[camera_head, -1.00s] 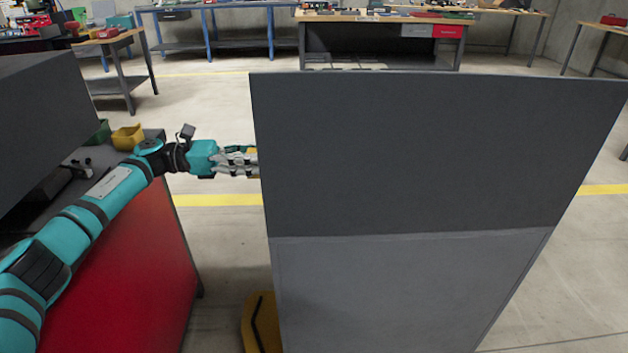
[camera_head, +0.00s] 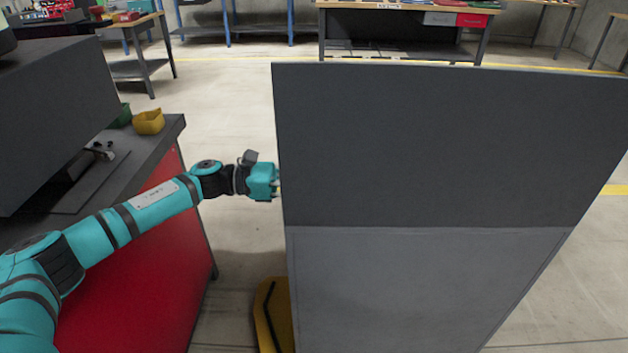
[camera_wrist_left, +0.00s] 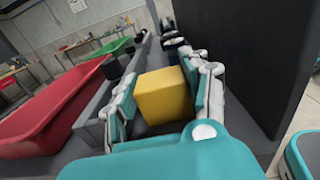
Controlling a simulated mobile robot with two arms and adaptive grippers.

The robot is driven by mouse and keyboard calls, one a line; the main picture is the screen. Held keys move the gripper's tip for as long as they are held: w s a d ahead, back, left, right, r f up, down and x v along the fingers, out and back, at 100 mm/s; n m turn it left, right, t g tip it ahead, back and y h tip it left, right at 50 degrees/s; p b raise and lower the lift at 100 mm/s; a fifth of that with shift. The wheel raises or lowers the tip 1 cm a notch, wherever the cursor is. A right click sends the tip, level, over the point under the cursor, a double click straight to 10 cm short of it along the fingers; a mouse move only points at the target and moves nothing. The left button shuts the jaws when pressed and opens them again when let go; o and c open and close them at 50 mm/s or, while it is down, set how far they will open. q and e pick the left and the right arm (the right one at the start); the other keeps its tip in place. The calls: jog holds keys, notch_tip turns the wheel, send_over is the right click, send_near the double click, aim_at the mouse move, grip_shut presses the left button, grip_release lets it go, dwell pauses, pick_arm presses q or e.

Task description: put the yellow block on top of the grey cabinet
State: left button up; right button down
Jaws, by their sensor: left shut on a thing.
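The yellow block (camera_wrist_left: 165,95) sits between the two fingers of my left gripper (camera_wrist_left: 163,92) in the left wrist view; the gripper is shut on it. In the head view my left arm reaches in from the left, and its fingers and the block are mostly hidden behind the left edge of the grey cabinet (camera_head: 430,290). The cabinet is large, with a darker upper part and a lighter lower part, and fills the middle and right. A dark panel (camera_wrist_left: 235,50) stands close at the right of the gripper in the wrist view. My right gripper is not in view.
A red-sided workbench (camera_head: 150,260) stands at left, with a yellow bin (camera_head: 148,121) and a large dark box (camera_head: 50,90) on it. A yellow base (camera_head: 272,315) lies low beside the cabinet. A red bin (camera_wrist_left: 50,115) is at left in the wrist view.

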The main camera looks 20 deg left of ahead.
pick_arm(q)
jog(key=o, duration=0.9)
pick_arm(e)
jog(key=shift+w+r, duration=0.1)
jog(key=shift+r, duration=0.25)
pick_arm(q)
jog(key=shift+v, duration=1.05)
jog(key=v, duration=0.5)
jog(key=shift+a+r+b, duration=0.1)
jog(key=shift+a+b, duration=0.15)
jog(key=shift+b, duration=0.05)
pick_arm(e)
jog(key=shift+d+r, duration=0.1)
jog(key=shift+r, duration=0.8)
